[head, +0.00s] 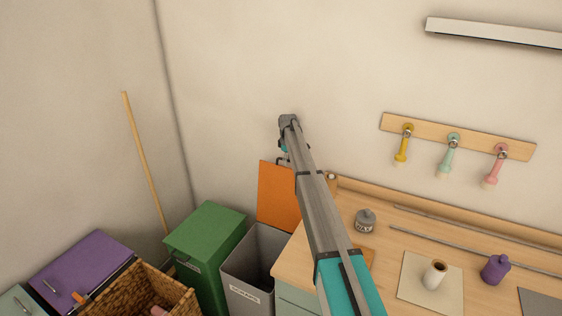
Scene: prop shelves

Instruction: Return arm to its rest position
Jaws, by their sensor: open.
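My arm reaches up and away from the lower right of the head view, over the left end of the wooden workbench (385,250). Its far end is in front of the bare wall, above an orange panel (277,195). A small dark part of my gripper (282,160) shows just below that end, partly hidden behind the arm. It is open, and I see nothing held in it.
A green bin (207,245) and an open grey bin (245,275) stand left of the bench. A wicker basket (130,290), purple box (80,270) and wooden pole (145,160) are further left. A grey jar (365,221) and purple bottle (495,268) stand on the bench.

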